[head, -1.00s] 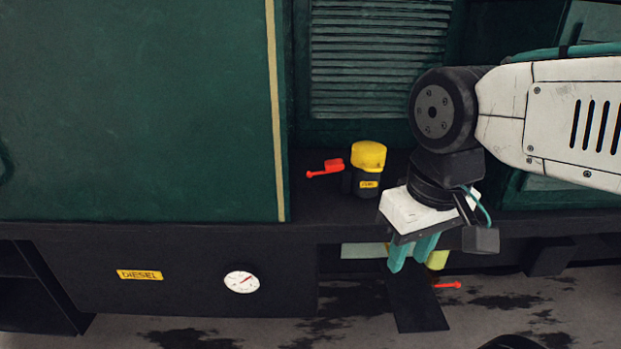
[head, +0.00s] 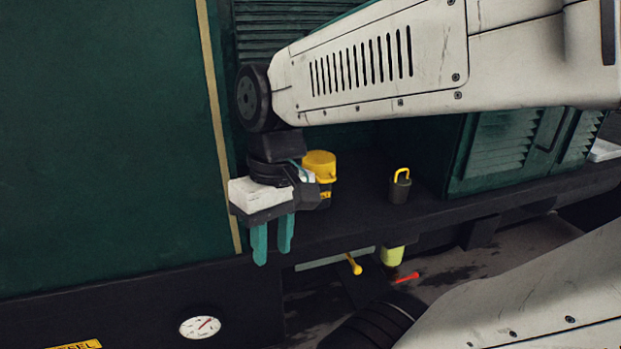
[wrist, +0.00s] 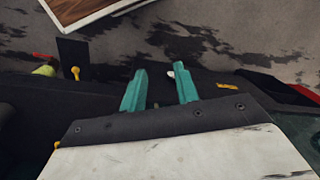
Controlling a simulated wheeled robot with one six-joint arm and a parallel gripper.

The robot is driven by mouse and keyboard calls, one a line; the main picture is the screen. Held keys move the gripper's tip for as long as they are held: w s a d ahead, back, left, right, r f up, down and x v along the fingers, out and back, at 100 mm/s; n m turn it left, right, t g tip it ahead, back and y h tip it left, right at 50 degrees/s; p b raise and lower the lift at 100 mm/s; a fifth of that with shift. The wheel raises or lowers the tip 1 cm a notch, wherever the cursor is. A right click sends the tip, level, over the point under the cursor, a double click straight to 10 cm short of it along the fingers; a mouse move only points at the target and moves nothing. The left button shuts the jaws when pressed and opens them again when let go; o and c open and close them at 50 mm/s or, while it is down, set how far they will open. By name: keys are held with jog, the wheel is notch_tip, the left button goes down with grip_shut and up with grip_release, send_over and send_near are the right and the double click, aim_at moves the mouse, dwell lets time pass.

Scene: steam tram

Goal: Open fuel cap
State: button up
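The yellow cap (head: 319,164) sits on a dark filler with a yellow label, on the black ledge (head: 350,212) of the green tram. The cap looks closed. My gripper (head: 272,245) hangs fingers-down to the left of the filler and in front of it in the head view, partly hiding it. The two teal fingers are apart with nothing between them. The wrist view also shows the open fingers (wrist: 160,84), pointing toward the ground. The cap is not clearly seen there.
A dark pot with a yellow handle (head: 400,184) stands right on the ledge. Below are a yellow lever (head: 354,264), a red lever (head: 407,277) and a yellow-green cylinder (head: 393,255). A gauge (head: 200,327) and a DIESEL label (head: 76,345) are low left. A green panel (head: 110,130) rises at left.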

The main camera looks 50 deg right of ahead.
jog(key=w+d+f+m+y, duration=0.1)
jog(key=w+d+m+y, duration=0.2)
jog(key=w+d+y, duration=0.25)
jog(key=m+t+y, duration=0.3)
jog(key=m+t, duration=0.6)
jog(key=t, duration=0.5)
send_near(323, 182)
jog(key=w, duration=0.2)
jog(key=shift+w+a+f, duration=0.3)
jog(key=shift+w+a, duration=0.1)
jog(key=x, duration=0.7)
jog(key=shift+w+a, duration=0.15)
jog(key=shift+w, duration=0.1)
jog(key=shift+c, duration=0.3)
grip_shut()
